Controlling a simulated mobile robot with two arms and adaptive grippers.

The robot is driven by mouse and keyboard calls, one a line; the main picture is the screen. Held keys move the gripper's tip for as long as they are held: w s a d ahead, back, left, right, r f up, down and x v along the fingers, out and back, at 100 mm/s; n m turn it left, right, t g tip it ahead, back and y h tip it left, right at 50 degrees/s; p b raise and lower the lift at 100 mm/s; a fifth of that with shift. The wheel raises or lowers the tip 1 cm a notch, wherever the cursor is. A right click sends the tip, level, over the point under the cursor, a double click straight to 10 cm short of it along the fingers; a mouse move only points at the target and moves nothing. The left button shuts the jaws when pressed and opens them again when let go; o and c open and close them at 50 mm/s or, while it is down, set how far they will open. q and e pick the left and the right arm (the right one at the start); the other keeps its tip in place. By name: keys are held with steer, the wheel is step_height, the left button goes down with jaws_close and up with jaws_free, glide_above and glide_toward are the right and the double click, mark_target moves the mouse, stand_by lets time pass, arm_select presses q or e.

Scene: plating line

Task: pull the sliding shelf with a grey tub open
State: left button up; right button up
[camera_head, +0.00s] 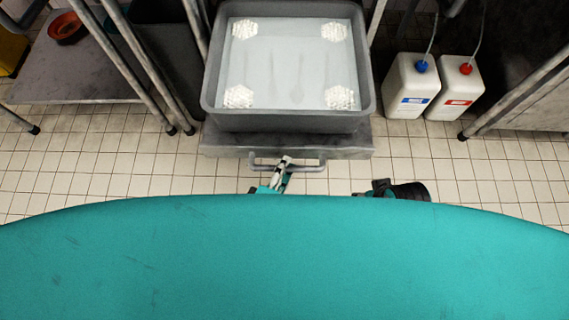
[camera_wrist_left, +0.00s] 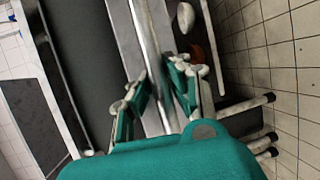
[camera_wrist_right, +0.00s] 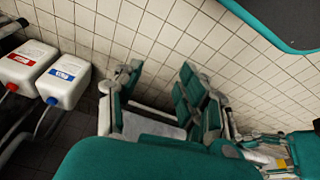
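The grey tub (camera_head: 290,122) stands on the sliding shelf (camera_head: 225,143), with pale, see-through contents and bright light reflections inside. The shelf's bar handle (camera_head: 312,168) runs along its front edge; it also shows in the left wrist view (camera_wrist_left: 148,40). My left gripper (camera_head: 284,163) is at the middle of this handle. In the left wrist view its fingers (camera_wrist_left: 157,80) lie on both sides of the bar, close in on it. My right gripper (camera_wrist_right: 155,85) is open and empty over the floor, right of the handle; its fingers are hidden in the head view.
Two white canisters with a blue cap (camera_head: 411,88) and a red cap (camera_head: 457,88) stand on the floor to the right. A metal rack (camera_head: 95,88) with an orange bowl (camera_head: 67,28) is at the left. Tiled floor in front of the shelf is clear. My teal body fills the foreground.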

arm_select(q)
steer(key=o, duration=0.5)
steer(key=v, duration=1.2)
steer(key=shift+w, duration=0.1)
